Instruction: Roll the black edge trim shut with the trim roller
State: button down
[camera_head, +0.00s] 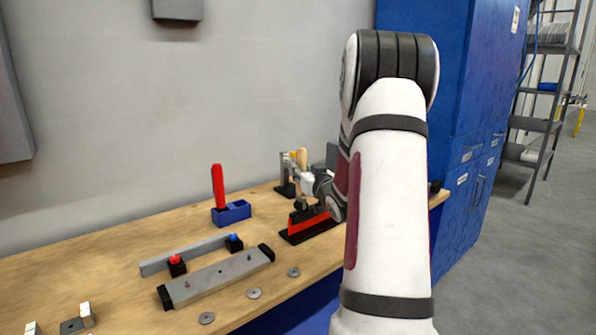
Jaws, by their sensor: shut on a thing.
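A red panel (314,222) stands on a dark base at the right part of the bench, partly behind my arm. The black edge trim (300,214) shows as a dark strip along the panel's top edge; how far it is closed is too small to tell. My gripper (301,178) is above the panel, shut on the trim roller, whose pale wooden handle (301,156) sticks up between the fingers. The roller's lower end is close above the trim; I cannot tell whether it touches. My arm hides the panel's right side.
A red-handled tool (218,186) stands in a blue holder (231,212) to the left. A grey bar fixture (217,276) with black ends, red and blue buttons, and several washers lie on the wooden bench (110,270). A blue cabinet (465,100) stands right.

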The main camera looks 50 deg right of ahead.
jog(key=shift+s+d+f, duration=0.1)
jog(key=shift+s+d, duration=0.1)
jog(key=shift+d, duration=0.15)
jog(key=shift+s+d+p, duration=0.15)
jog(key=shift+d+p, duration=0.1)
jog(key=shift+d, duration=0.4)
jog(key=shift+s+d+p, duration=0.15)
jog(key=shift+d+p, duration=0.05)
jog(key=shift+d, duration=0.55)
jog(key=shift+s+d+p, duration=0.15)
jog(key=shift+d+p, duration=0.05)
jog(key=shift+d, duration=0.45)
jog(key=shift+s+d+p, duration=0.15)
jog(key=shift+d+p, duration=0.05)
jog(key=shift+d, duration=0.4)
jog(key=shift+s+d+p, duration=0.2)
jog(key=shift+d, duration=0.5)
jog(key=shift+s+d+p, duration=0.15)
jog(key=shift+d+p, duration=0.05)
jog(key=shift+d, duration=0.6)
